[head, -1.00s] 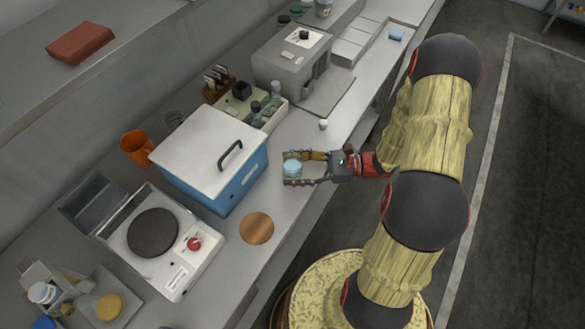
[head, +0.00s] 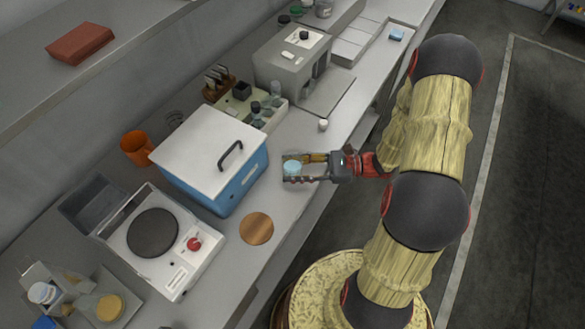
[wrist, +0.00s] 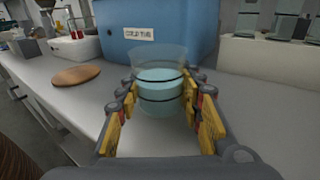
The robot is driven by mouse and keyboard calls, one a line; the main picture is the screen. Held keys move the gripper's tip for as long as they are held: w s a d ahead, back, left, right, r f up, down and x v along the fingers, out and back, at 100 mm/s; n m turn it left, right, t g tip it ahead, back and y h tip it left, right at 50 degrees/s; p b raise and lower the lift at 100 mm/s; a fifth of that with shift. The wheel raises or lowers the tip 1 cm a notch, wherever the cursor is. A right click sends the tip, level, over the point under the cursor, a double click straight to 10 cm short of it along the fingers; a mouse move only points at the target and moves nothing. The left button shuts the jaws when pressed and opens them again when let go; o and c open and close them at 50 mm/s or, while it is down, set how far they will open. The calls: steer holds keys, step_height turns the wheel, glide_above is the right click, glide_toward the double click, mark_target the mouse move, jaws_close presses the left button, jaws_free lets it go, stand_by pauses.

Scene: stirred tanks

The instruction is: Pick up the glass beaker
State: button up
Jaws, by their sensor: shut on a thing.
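The glass beaker (wrist: 160,88) is clear, with pale blue liquid and dark bands around it. It is upright between my gripper's fingers in the wrist view. It also shows in the head view (head: 292,167) near the front edge of the bench. My gripper (head: 291,168) reaches in from the right and is shut on the beaker, with one finger on each side. In the wrist view the fingers (wrist: 162,108) press against the beaker's sides. Whether its base touches the bench is hard to tell.
A blue box with a white lid (head: 215,160) stands just behind and left of the beaker. A round wooden disc (head: 256,228) lies nearer, beside the hotplate (head: 160,240). A small white object (head: 323,124) stands to the right. The bench front between them is clear.

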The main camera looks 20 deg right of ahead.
mark_target(284, 162)
steer(key=shift+r, duration=0.4)
steer(key=r, duration=0.1)
steer(key=r+p, duration=0.2)
steer(key=shift+s+d+r, duration=0.2)
steer(key=shift+d+r, duration=0.05)
steer(key=shift+d, duration=0.05)
steer(key=s+d+r+p, duration=0.4)
steer(key=s+d+r, duration=0.4)
steer(key=s+d, duration=0.1)
steer(key=shift+s+d+r+p, duration=0.15)
steer(key=shift+s+r+p, duration=0.1)
steer(key=shift+r+p, duration=0.15)
